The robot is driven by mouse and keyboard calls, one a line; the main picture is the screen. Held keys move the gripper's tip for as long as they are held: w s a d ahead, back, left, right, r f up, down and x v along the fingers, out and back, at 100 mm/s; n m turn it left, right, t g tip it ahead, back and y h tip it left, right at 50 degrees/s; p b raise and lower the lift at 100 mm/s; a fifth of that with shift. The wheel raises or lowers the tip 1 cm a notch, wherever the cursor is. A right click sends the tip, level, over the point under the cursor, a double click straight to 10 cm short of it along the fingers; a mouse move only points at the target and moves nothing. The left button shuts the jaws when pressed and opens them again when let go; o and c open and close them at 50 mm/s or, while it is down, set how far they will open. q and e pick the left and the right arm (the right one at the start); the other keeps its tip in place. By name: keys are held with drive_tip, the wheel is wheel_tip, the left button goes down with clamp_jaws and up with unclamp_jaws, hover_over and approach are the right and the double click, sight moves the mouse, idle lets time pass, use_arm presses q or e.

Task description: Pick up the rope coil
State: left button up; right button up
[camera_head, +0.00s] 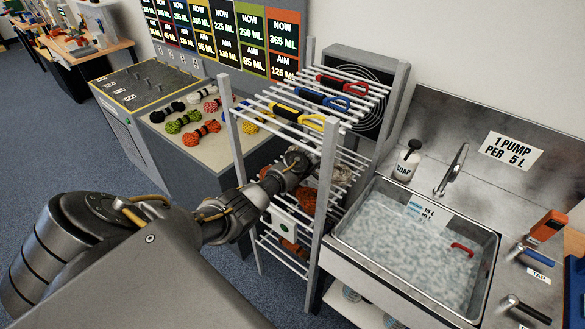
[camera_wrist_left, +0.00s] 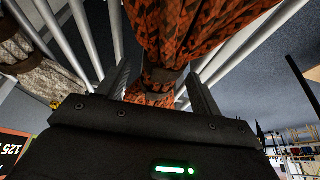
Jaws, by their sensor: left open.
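A rope coil, orange with dark flecks (camera_wrist_left: 178,35), fills the upper middle of the left wrist view. My left gripper (camera_wrist_left: 160,82) is open, with one finger on each side of the coil's narrow bound part; I cannot tell whether they touch it. In the head view an orange-brown coil (camera_head: 304,199) lies on a middle shelf of the rack, and my left gripper (camera_head: 298,160) reaches in between the shelves beside it. The fingertips are partly hidden by the bars and wrist. My right gripper is not in view.
The metal rack (camera_head: 327,180) has bar shelves close around my left gripper. Coloured-handled tools (camera_head: 322,98) lie on its top. Another orange coil (camera_head: 293,247) lies lower. Several small rope coils (camera_head: 200,132) lie on the bench. A water-filled sink (camera_head: 415,240) stands to the right.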

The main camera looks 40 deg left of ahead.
use_arm(q)
drive_tip(key=c, duration=1.4)
clamp_jaws()
drive_tip(key=shift+r, duration=0.15)
